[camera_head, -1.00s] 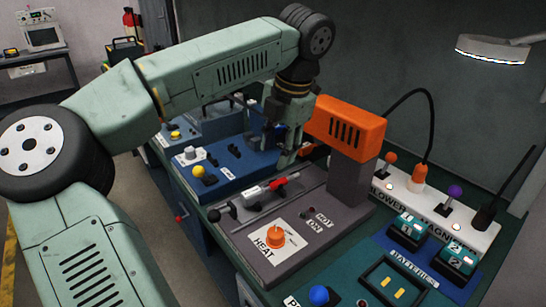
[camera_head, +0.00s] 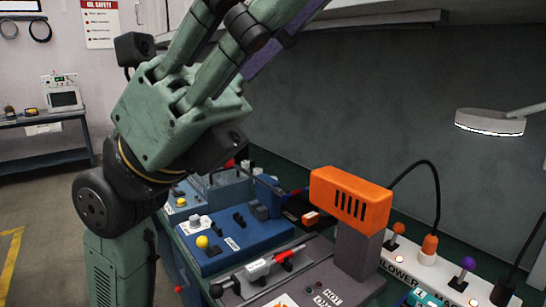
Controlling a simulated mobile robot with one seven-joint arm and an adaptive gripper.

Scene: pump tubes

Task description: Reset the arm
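My arm is raised and folded at the left, close to the camera. My gripper (camera_head: 215,50) points up and to the right, high above the bench. Its green palm and the lower parts of its fingers show, but the fingertips run out past the top edge. A dark purplish strip shows beside the fingers, and I cannot tell what it is. A pump tube (camera_head: 262,270) with a white and red body lies on the grey heat station (camera_head: 345,287), below and apart from my gripper.
An orange-headed machine (camera_head: 350,200) stands on the heat station. A blue station (camera_head: 235,238) with a yellow knob is left of it. A power strip (camera_head: 425,270) with coloured levers is at right. A lamp (camera_head: 490,122) hangs at the right. A shelf edge (camera_head: 400,12) runs overhead.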

